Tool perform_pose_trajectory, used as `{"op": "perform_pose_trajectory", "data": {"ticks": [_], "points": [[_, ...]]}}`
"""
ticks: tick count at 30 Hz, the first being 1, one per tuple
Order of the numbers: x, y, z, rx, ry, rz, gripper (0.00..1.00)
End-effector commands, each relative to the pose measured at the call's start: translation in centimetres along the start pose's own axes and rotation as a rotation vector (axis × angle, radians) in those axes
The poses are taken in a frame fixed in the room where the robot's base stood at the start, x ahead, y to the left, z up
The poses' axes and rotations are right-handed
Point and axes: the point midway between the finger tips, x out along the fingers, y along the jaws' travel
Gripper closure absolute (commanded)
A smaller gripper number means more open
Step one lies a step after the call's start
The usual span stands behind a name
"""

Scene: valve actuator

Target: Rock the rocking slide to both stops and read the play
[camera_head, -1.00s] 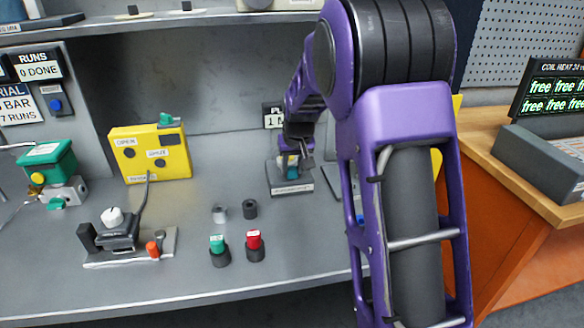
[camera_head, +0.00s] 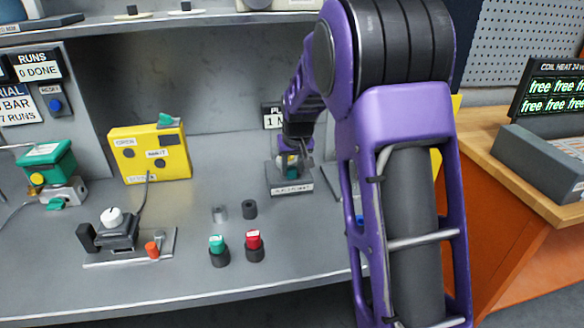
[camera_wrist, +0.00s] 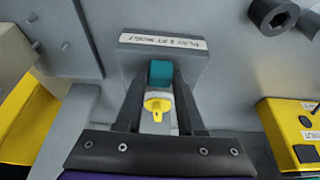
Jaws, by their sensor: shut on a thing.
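A grey fixture (camera_head: 291,189) with a white label on its front stands on the bench, right of centre in the head view. The wrist view shows its labelled plate (camera_wrist: 188,62) and a teal block, the rocking slide (camera_wrist: 160,72), over it. My gripper (camera_head: 292,160) reaches down to the fixture from above. In the wrist view, the two dark fingers of my gripper (camera_wrist: 159,90) lie on either side of the teal block, shut on it. A yellow part with a pale collar (camera_wrist: 157,104) shows between the fingers. The finger contact faces are hidden.
A yellow box (camera_head: 150,165) stands at the back left. Green (camera_head: 217,245) and red (camera_head: 254,243) capped pieces stand mid-bench. A small display (camera_head: 272,116) is partly hidden by my arm.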

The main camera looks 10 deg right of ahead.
Motion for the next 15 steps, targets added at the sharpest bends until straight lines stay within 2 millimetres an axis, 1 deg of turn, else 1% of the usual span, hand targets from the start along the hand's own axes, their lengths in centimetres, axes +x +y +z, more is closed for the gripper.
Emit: {"op": "perform_pose_trajectory", "data": {"ticks": [10, 11, 15], "points": [[-0.02, -0.12, -0.03, 0.002, 0.001, 0.0, 1.0], [-0.02, -0.13, -0.03, 0.002, 0.001, 0.0, 0.57], [-0.02, -0.16, -0.03, 0.001, 0.001, 0.0, 0.32]]}}
